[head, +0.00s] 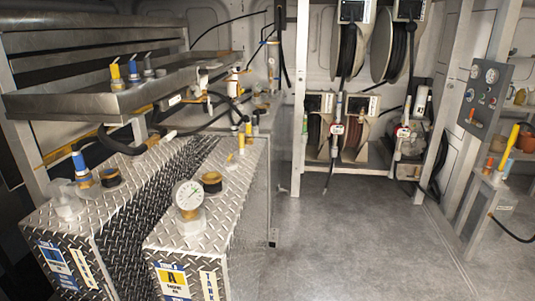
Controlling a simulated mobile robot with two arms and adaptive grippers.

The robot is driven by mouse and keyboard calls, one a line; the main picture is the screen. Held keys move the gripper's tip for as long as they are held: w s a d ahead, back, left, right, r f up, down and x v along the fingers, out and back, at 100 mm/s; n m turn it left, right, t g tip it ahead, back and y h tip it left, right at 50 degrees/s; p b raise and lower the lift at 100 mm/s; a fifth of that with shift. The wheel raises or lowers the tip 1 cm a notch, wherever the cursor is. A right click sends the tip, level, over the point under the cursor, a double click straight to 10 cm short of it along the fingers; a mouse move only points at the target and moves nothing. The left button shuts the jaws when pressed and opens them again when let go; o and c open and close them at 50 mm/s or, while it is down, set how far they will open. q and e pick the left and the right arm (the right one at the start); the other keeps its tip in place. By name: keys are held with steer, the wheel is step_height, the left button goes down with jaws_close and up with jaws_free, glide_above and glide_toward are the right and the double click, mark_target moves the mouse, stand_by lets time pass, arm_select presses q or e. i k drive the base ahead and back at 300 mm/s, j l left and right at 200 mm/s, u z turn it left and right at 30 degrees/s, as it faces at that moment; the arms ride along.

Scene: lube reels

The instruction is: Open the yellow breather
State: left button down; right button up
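No gripper of mine shows in the head view. Several yellow-topped parts are in view, and I cannot tell for sure which is the breather. A small yellow upright fitting (248,128) stands at the back of the front diamond-plate tank (222,228), with another yellow piece (241,141) close to it. A yellow-handled part (115,74) stands on the grey metal tray (95,102) at upper left. Whether any of these is open or shut is too small to tell.
A round gauge (189,196) and a dark-topped filler neck (211,182) rise from the front tank. A blue-capped fitting (80,165) stands on the left tank. Hose reels (388,45) hang at the back. A control panel (484,97) is at right. The grey floor (350,240) is clear.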

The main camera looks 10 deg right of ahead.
mark_target(230, 159)
steer(key=i+l, duration=0.15)
steer(key=l, duration=0.2)
steer(key=i+l, duration=0.1)
steer(key=l, duration=0.25)
steer(key=i+l, duration=0.15)
steer(key=l, duration=0.2)
steer(key=i+l, duration=0.15)
steer(key=l, duration=0.2)
steer(key=i+l, duration=0.1)
steer(key=l, duration=0.25)
steer(key=i+l, duration=0.15)
steer(key=l, duration=0.2)
steer(key=i+l, duration=0.2)
steer(key=i, duration=0.2)
steer(key=i+l, duration=0.15)
steer(key=i, duration=0.2)
steer(key=i+l, duration=0.2)
steer(key=i, duration=0.2)
